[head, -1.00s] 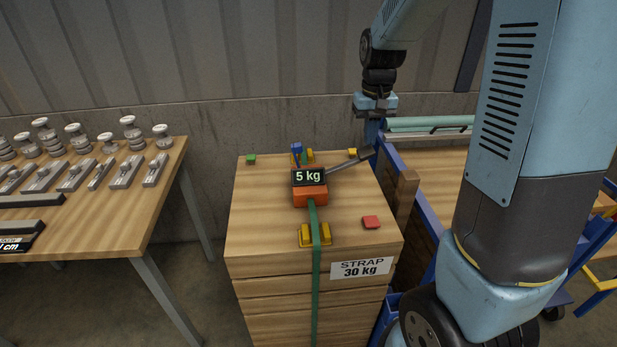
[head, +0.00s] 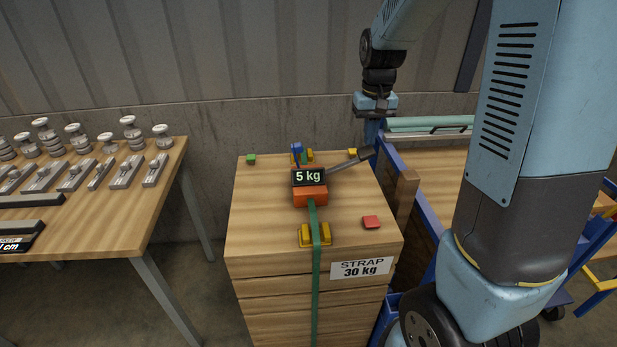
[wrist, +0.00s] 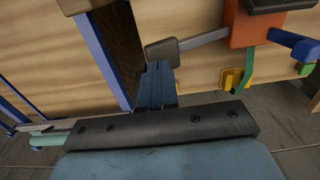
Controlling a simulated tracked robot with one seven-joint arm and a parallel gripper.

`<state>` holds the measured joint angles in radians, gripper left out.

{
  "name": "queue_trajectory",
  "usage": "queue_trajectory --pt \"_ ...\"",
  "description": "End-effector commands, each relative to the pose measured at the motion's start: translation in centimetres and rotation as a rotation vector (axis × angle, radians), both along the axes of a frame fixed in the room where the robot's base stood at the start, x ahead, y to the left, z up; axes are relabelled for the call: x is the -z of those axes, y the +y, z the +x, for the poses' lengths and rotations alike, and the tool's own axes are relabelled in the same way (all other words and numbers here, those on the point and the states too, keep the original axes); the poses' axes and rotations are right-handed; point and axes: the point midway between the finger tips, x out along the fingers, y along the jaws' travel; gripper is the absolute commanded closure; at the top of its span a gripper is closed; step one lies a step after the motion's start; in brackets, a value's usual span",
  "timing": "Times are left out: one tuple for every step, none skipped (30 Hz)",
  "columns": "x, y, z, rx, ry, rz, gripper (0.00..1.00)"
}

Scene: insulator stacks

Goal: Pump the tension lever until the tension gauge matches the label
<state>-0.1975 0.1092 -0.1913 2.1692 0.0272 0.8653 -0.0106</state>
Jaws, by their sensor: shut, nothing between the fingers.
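The orange tensioner (head: 310,193) sits on the wooden crate stack (head: 262,215) with the green strap (head: 314,225) running through it. Its gauge (head: 308,176) reads "5 kg". The label (head: 361,268) on the crate front reads "STRAP 30 kg". The grey tension lever (head: 342,164) slants up to the right, ending in a dark grip. In the wrist view the lever (wrist: 203,39) and its grip (wrist: 161,50) show beside my fingertips. My gripper (head: 371,140) is shut, with its blue fingers (wrist: 157,75) at the grip's end. I cannot tell whether they touch it.
Yellow strap guides (head: 315,236), a red block (head: 371,222) and a green block (head: 251,159) sit on the crate top. A blue-framed cart (head: 421,212) stands close on the right. A table of metal parts (head: 98,212) is at left.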

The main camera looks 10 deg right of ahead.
Motion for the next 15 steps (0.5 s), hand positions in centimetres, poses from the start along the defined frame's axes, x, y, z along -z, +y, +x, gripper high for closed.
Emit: queue_trajectory --pt "0.0 0.0 0.0 0.000 0.000 0.000 1.00" --pt "0.0 0.0 0.0 0.000 0.000 0.000 1.00" --pt "0.0 0.0 0.0 0.000 0.000 0.000 1.00" --pt "0.0 0.0 0.0 0.000 0.000 0.000 1.00" --pt "0.0 0.0 0.0 0.000 0.000 0.000 1.00" --pt "0.0 0.0 0.0 0.000 0.000 0.000 1.00" --pt "0.0 0.0 0.0 0.000 0.000 0.000 1.00" --pt "0.0 0.0 0.0 0.000 0.000 0.000 1.00" --pt "0.1 0.0 0.0 0.000 0.001 0.000 1.00" --pt "0.2 0.0 0.0 0.000 0.001 0.000 1.00" --pt "0.3 0.0 0.0 0.000 0.001 0.000 1.00" --pt "0.5 0.0 0.0 0.000 0.001 0.000 1.00" --pt "0.7 0.0 0.0 0.000 0.001 0.000 1.00" --pt "0.9 0.0 0.0 0.000 0.001 0.000 1.00" --pt "1.1 0.0 0.0 0.000 0.001 0.000 1.00"
